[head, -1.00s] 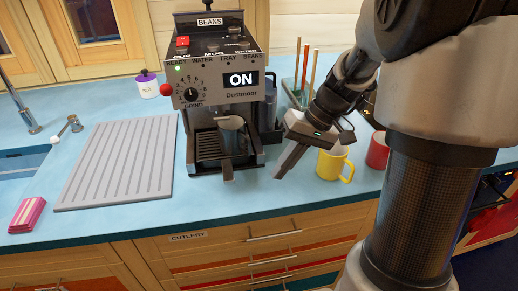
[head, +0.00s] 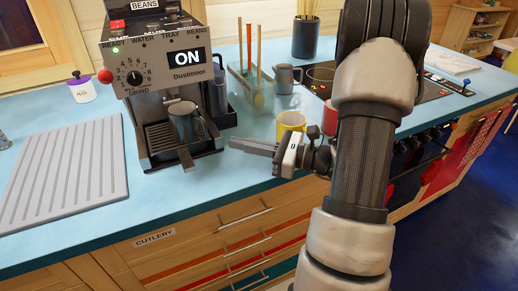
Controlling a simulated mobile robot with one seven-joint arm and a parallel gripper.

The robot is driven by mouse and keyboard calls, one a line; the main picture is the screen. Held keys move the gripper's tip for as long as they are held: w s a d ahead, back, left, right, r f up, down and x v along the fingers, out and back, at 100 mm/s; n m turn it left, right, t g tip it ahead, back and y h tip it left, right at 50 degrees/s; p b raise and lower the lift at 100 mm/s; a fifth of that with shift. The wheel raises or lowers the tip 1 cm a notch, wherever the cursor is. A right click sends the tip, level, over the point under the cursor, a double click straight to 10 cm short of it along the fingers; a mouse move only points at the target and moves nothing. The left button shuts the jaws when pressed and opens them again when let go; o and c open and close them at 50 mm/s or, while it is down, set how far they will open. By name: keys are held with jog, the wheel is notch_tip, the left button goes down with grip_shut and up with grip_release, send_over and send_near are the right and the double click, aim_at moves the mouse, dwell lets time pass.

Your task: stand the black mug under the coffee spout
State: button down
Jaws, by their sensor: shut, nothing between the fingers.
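A dark grey mug (head: 184,122), the only one here that could pass for the black mug, stands upright on the drip tray of the coffee machine (head: 158,78). It is below the machine's front; the spout itself is hard to make out. The machine's display reads ON. My gripper (head: 234,144) is shut and empty. It points left over the counter, to the right of the machine and apart from the mug.
A yellow mug (head: 290,123) and a red mug (head: 330,118) stand close behind my gripper. A metal jug (head: 286,78) and a glass holder with sticks (head: 250,88) are farther back. A ridged grey board (head: 68,172) lies left of the machine.

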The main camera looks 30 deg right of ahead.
aim_at(207, 137)
jog(key=x, duration=0.6)
jog(key=shift+b, duration=0.3)
jog(key=x, duration=0.4)
jog(key=shift+s+d, duration=0.1)
